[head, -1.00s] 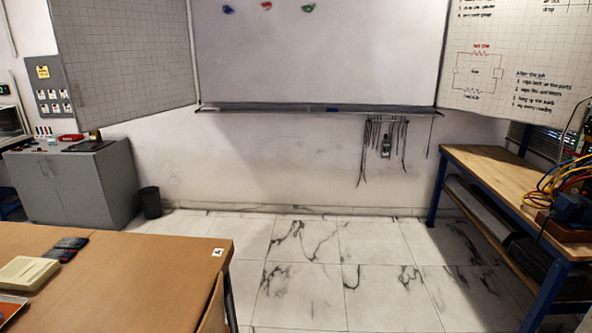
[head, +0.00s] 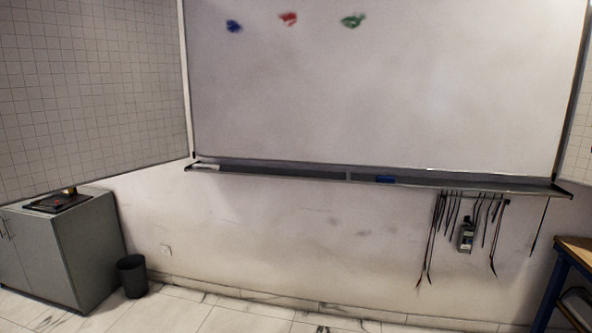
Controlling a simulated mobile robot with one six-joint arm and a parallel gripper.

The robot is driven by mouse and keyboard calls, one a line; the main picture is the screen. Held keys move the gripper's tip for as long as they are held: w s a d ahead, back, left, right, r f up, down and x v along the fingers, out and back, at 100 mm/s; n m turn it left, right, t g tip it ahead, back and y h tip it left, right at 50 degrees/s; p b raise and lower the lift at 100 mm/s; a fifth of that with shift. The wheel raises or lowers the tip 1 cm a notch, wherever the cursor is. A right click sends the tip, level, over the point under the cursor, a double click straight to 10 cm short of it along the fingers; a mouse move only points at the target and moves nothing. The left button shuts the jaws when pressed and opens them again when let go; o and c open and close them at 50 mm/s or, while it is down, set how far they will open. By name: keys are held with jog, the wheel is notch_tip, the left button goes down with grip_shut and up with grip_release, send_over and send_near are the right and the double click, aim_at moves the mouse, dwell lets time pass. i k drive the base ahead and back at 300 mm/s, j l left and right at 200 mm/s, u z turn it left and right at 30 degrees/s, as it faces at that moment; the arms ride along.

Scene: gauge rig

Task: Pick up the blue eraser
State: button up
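The blue eraser (head: 385,179) lies on the dark tray (head: 290,175) along the lower edge of the whiteboard (head: 400,90). It is right of the tray's middle and looks small from here. My gripper does not show in the head view.
A grey cabinet (head: 62,250) stands at the left, with a black bin (head: 132,276) beside it. Test leads and a meter (head: 466,235) hang below the tray at the right. A wooden bench (head: 575,250) shows at the right edge. Bare tile floor (head: 225,318) lies before the wall.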

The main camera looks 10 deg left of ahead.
aim_at(384, 179)
jog(key=i+j+u, duration=0.1)
jog(key=i+u, duration=0.8)
jog(key=i+l+u, duration=0.15)
jog(key=i+u, duration=0.3)
jog(key=i+l+u, duration=0.4)
jog(key=k+j+z, duration=0.1)
jog(key=z, duration=2.25)
